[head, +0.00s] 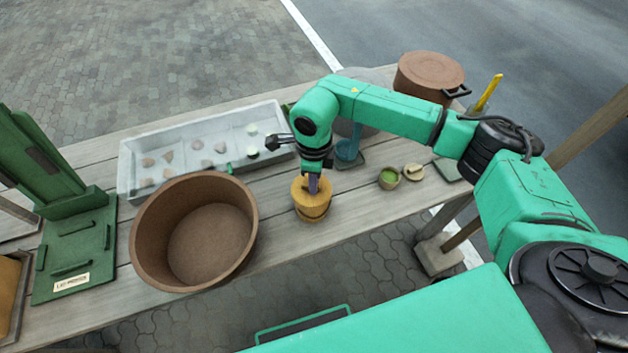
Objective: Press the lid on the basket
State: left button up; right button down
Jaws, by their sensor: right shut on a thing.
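A small yellow-tan basket (312,212) stands on the wooden table right of the large brown tub. Its lid (304,188) is on top and looks slightly tilted; whether it is seated cannot be told. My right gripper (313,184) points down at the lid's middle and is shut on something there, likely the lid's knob. The fingertips and knob are mostly hidden by the gripper. My left gripper is not in view.
A large brown tub (150,238) stands left of the basket. A pale compartment tray (130,172) with several small pieces lies behind. A green stand (75,240) is far left.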

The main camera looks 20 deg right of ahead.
jog(key=shift+f+b, duration=0.5)
jog(key=shift+b, duration=0.3)
dwell(0.4)
jog(key=shift+c, duration=1.6)
grip_release()
jog(key=shift+r, duration=0.15)
jog(key=shift+r+p, duration=1.85)
jog(key=shift+r, duration=1.1)
jog(key=shift+f, duration=0.1)
grip_shut()
jog(key=shift+f, duration=0.15)
